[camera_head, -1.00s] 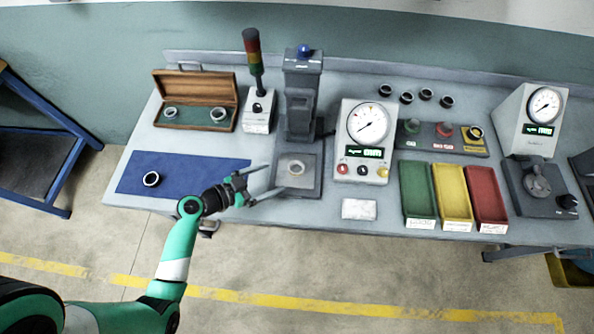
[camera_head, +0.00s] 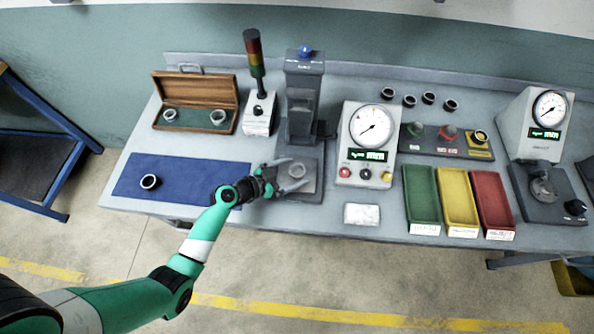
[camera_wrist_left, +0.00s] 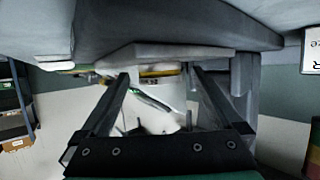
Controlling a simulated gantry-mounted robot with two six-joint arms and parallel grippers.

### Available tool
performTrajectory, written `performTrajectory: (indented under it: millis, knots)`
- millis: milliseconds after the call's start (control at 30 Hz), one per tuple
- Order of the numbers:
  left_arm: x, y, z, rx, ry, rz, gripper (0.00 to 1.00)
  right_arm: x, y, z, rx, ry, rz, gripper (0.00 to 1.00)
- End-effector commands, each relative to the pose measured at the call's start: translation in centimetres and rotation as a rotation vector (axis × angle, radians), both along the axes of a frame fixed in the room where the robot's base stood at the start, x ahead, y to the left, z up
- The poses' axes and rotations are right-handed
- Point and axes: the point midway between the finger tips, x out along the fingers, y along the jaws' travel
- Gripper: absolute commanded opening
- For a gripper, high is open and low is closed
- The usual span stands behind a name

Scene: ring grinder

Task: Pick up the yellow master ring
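A small ring (camera_head: 298,170) lies on the dark plate (camera_head: 312,192) at the foot of the grey column; it looks tan to grey, not plainly yellow. My left gripper (camera_head: 299,173) is open at that plate, its two spread fingers reaching to either side of the ring. I cannot tell if they touch it. In the left wrist view the gripper (camera_wrist_left: 163,74) also shows spread fingers, and no ring is clear between them. Two pale rings sit in the wooden case (camera_head: 160,88). My right gripper is out of view.
A dark-rimmed ring (camera_head: 150,182) lies on the blue mat (camera_head: 205,180). The grey column (camera_head: 303,100) and gauge box (camera_head: 347,150) stand close to the gripper. Green (camera_head: 422,195), yellow (camera_head: 458,195) and red (camera_head: 493,200) trays are to the right. Several dark rings lie at the back.

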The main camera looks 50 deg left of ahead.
Motion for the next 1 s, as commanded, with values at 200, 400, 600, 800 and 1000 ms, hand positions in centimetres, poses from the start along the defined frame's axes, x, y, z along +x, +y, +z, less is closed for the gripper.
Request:
performTrajectory:
  millis: [200,400,600,800,1000]
  knots:
    - [0.0,0.0,0.0,0.0,0.0,0.0,0.6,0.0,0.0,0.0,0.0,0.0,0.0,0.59]
    - [0.0,0.0,0.0,0.0,0.0,0.0,0.24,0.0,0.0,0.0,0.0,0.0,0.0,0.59]
    - [0.0,0.0,0.0,0.0,-0.001,0.001,0.0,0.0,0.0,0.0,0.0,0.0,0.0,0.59]
    - [0.0,0.0,0.2,0.0,-0.001,0.001,0.0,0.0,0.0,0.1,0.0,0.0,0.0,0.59]
    - [0.0,0.0,2.5,0.001,-0.004,0.0,0.0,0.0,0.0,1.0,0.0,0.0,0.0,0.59]
